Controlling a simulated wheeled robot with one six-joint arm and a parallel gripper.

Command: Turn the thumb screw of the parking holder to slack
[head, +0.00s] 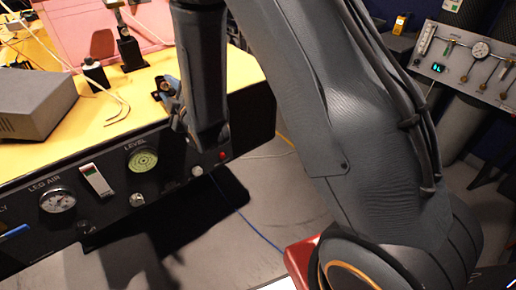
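My gripper (184,122) is at the lower end of my dark arm, at the front right edge of the yellow table top (62,140). Its fingers are dark and partly overlap the black front panel, so their opening does not show clearly. A small blue and dark fitting (167,87) sits at the table edge just left of my gripper, partly hidden by it. A black upright stand (131,52) with a pale top piece stands further back. I cannot tell which of these is the parking holder, and no thumb screw can be made out.
A grey box (35,104), a black bottle (95,75) and bent pale rods (118,105) are on the table. The front panel carries a LEG AIR gauge (57,200), a LEVEL dial (143,159) and a white switch (96,180). Another instrument panel (465,68) stands right.

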